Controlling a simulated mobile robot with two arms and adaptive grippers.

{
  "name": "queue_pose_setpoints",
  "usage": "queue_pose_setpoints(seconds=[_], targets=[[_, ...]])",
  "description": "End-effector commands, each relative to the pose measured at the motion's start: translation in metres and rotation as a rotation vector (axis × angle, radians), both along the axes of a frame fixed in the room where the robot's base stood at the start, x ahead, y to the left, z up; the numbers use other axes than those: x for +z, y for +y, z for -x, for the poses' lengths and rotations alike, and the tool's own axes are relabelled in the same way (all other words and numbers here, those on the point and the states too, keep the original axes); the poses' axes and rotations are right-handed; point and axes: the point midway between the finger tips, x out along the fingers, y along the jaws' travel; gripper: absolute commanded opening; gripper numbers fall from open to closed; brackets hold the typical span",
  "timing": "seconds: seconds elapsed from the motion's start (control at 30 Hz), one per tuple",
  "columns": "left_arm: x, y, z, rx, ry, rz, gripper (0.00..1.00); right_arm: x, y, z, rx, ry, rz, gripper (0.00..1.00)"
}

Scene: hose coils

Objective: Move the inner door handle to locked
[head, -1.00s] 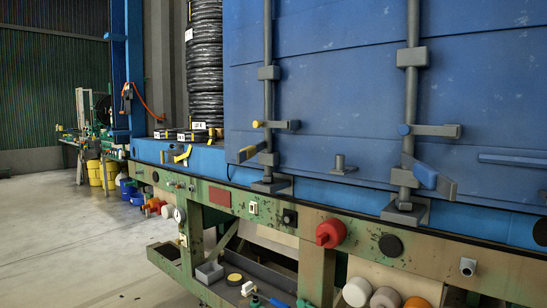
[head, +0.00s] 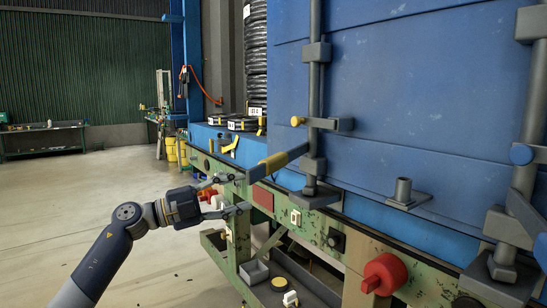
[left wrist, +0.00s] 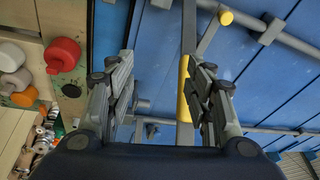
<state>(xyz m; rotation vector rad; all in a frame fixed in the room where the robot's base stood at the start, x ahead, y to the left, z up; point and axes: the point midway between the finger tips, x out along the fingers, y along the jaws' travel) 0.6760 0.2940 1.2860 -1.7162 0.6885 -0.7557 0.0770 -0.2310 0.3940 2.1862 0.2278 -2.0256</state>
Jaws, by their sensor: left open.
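A dark lever handle with a yellow grip (head: 273,163) sticks out to the left from the lower part of the nearer-left vertical lock bar (head: 314,80) on the blue door (head: 400,90). My left gripper (head: 236,193) is open, just left of and below the yellow grip in the head view. In the left wrist view the yellow grip (left wrist: 184,95) shows between the two open fingers (left wrist: 163,80), closer to the right one. I cannot tell whether they touch it. My right gripper is not in view.
A yellow-tipped catch (head: 298,121) sits above the handle. A rusty green frame (head: 300,220) with a red knob (head: 384,274) runs below the door. Black hose coils (head: 256,60) stand behind. Open floor (head: 60,200) lies at the left.

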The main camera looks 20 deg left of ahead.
Motion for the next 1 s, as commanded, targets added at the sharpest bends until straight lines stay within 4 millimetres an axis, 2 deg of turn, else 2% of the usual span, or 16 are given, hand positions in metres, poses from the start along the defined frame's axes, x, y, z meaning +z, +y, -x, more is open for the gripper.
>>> queue_pose_setpoints(seconds=[0.03,0.1,0.23,0.37,0.53,0.8,1.0], targets=[[0.029,-0.001,0.014,-0.016,-0.035,-0.074,0.48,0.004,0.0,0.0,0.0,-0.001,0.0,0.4],[0.051,-0.003,0.028,-0.027,-0.058,-0.153,0.48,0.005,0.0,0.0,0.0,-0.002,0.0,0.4],[0.071,-0.003,0.043,-0.033,-0.077,-0.234,0.48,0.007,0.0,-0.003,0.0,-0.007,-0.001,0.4],[0.076,-0.01,0.042,-0.034,-0.079,-0.251,0.48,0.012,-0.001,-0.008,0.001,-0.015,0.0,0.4],[0.079,-0.034,0.025,-0.036,-0.08,-0.247,0.48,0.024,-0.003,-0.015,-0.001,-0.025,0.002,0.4],[0.078,-0.072,-0.005,-0.034,-0.08,-0.246,0.48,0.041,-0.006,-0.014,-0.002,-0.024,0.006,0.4],[0.076,-0.087,-0.016,-0.033,-0.08,-0.247,0.48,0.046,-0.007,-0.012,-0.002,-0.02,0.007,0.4]])
